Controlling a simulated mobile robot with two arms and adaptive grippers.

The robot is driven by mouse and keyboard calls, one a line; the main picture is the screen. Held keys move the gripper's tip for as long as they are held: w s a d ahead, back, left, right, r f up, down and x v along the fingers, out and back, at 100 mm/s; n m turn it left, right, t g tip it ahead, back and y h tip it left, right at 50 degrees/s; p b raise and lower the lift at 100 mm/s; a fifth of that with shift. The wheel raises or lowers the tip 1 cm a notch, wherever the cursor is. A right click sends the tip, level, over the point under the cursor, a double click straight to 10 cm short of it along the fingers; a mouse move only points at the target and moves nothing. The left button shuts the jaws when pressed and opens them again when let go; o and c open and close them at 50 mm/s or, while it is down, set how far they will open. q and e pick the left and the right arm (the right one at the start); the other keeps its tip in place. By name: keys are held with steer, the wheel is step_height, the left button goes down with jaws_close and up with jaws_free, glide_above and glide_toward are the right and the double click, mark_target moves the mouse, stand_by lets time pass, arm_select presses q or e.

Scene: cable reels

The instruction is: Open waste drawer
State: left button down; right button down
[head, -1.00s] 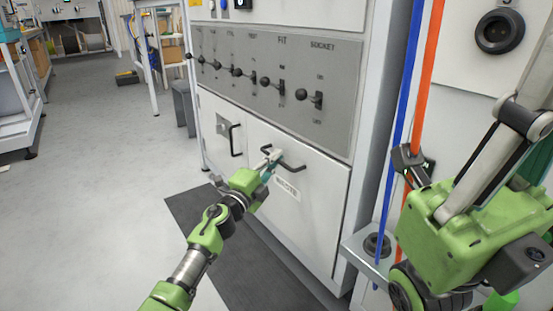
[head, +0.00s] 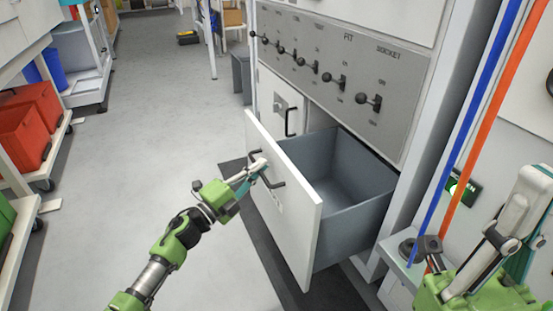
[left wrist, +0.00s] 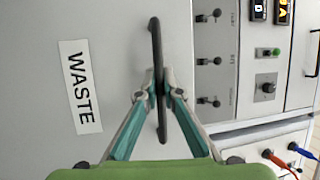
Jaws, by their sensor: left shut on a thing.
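The waste drawer (head: 283,205) is pulled well out of the white cabinet, and its grey inside shows empty in the head view. Its white front carries a black bar handle (head: 279,182). In the left wrist view the handle (left wrist: 155,50) stands beside a label (left wrist: 80,86) reading WASTE. My left gripper (head: 260,168) is shut on the handle, with its fingers (left wrist: 157,90) on either side of the bar.
A smaller closed door (head: 281,110) with its own handle is left of the drawer. A lever panel (head: 340,70) is above. Blue and orange cables (head: 484,110) hang at right. Red bins (head: 25,120) stand on a left rack. The floor (head: 150,130) between is clear.

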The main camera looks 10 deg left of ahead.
arm_select(q)
steer(key=shift+s+a, duration=0.35)
steer(key=shift+a, duration=0.15)
steer(key=c, duration=2.2)
jaws_free()
steer(key=shift+o, duration=0.2)
steer(key=v, duration=1.2)
